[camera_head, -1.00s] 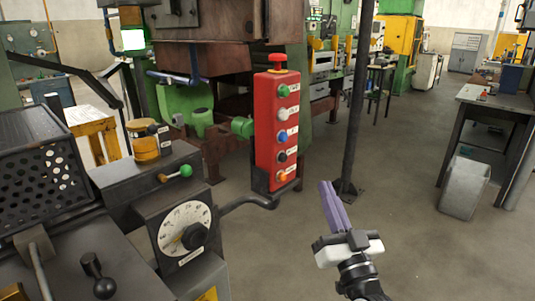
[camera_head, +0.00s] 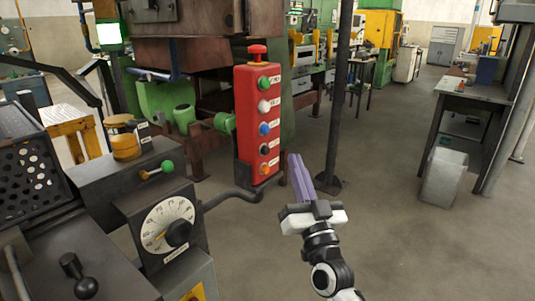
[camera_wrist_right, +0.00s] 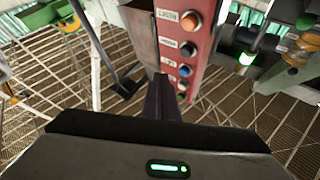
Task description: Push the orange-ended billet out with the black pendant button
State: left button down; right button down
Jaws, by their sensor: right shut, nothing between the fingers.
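The red pendant (camera_head: 258,125) hangs upright on a dark bent arm left of center in the head view. Its black button (camera_head: 265,149) is between the blue button (camera_head: 264,129) and the orange button (camera_head: 263,169). The black button also shows in the right wrist view (camera_wrist_right: 187,48). My right gripper (camera_head: 294,157) has its purple fingers shut and empty. In the head view, its tips are right of the pendant, near the black button's height, and appear apart from it. My left gripper is out of view. I see no orange-ended billet.
A dial box (camera_head: 168,227) and a green-knobbed lever (camera_head: 167,167) are at the lower left. A dark post (camera_head: 338,110) stands behind my right gripper. A workbench (camera_head: 470,93) and grey bin (camera_head: 443,176) are at the right. The floor between is clear.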

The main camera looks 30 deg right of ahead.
aim_at(265, 150)
jog(key=w, duration=0.1)
jog(key=w+a, duration=0.1)
jog(key=w, duration=0.2)
jog(key=shift+a, duration=0.35)
jog(key=shift+w, duration=0.2)
dwell(1.6)
jog(key=shift+w+a, duration=0.15)
jog(key=shift+w, duration=0.05)
